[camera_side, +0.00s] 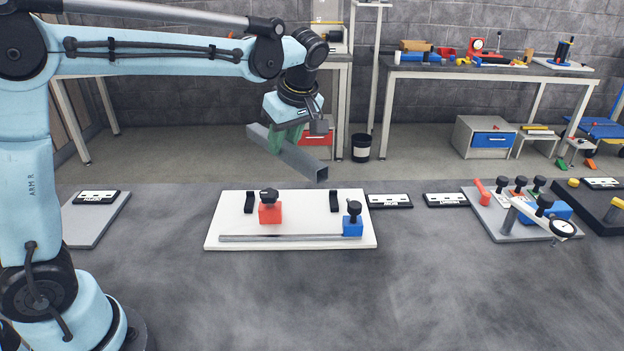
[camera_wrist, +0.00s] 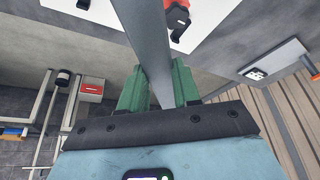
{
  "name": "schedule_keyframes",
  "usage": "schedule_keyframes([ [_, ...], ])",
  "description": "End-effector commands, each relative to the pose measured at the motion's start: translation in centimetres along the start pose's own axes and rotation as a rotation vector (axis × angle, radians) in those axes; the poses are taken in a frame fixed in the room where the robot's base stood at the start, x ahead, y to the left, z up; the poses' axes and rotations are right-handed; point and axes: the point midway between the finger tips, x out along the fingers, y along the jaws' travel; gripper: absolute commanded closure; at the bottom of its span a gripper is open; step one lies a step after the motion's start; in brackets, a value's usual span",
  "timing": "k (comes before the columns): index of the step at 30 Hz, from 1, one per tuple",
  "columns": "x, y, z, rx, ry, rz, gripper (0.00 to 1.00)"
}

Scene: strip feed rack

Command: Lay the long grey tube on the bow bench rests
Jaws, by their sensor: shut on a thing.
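The long grey tube (camera_side: 299,156) is square in section and hangs in the air above and behind the white board (camera_side: 222,230), clear of it. It slants down toward the right front. My gripper (camera_side: 288,133) is shut on it with green fingers. In the wrist view the tube (camera_wrist: 147,40) runs between the fingers (camera_wrist: 158,88) and out of the top edge. The board carries two upright black rests, a left one (camera_side: 249,202) and a right one (camera_side: 334,201), both empty.
A red block (camera_side: 270,213) with a black knob stands between the rests. A blue block (camera_side: 352,227) with a knob stands at the right end of a thin grey bar (camera_side: 280,238) along the board's front. A grey tool plate (camera_side: 520,226) lies farther right. The front bench is clear.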

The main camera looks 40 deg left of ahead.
Motion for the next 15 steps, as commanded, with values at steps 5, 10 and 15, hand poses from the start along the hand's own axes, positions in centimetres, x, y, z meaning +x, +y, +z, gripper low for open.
schedule_keyframes([
  [5,1.5,1.7,-0.7,-0.290,0.000,-0.122,1.00],
  [10,3.1,2.9,-1.0,-0.550,-0.001,-0.231,1.00],
  [15,4.3,3.6,-1.1,-0.741,-0.002,-0.309,1.00],
])
